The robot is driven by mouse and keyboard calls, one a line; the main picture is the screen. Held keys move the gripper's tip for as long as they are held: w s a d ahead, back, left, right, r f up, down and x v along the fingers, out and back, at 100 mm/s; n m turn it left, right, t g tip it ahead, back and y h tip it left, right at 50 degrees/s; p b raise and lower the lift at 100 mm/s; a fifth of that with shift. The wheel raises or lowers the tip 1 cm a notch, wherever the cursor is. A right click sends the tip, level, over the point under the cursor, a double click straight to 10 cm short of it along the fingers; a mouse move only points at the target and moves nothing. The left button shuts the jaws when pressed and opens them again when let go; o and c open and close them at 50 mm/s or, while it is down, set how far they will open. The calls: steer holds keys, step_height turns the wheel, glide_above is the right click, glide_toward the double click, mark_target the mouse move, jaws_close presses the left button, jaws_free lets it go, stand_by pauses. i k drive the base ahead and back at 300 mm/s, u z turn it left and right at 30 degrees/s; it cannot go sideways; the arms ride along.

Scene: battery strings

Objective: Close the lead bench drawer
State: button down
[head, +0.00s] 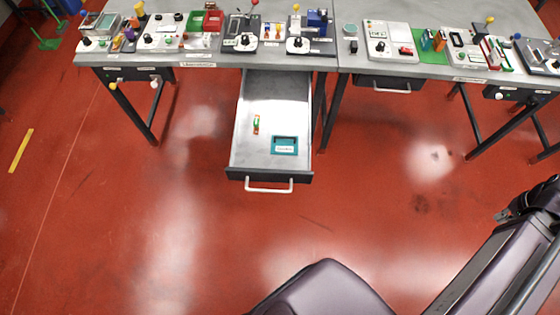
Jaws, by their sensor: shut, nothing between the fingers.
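A grey drawer (247,139) is pulled far out from under the left bench (212,71). Its dark front (236,176) carries a pale bar handle (268,189) facing me. Inside lie a small green-and-orange item (256,124) and a teal labelled block (284,145). The label on the bench edge is too small to read.
Another drawer (385,84) under the right bench (440,70) looks nearly or fully shut. Both bench tops are crowded with instruments, trays and knobs. Bench legs (330,118) stand beside the open drawer. The red floor (190,220) in front is clear.

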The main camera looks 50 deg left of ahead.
mark_target(281, 97)
steer(key=z, duration=0.35)
steer(key=i, duration=1.15)
steer(key=u, duration=3.8)
steer(key=i, duration=0.1)
steer(key=z, duration=1.1)
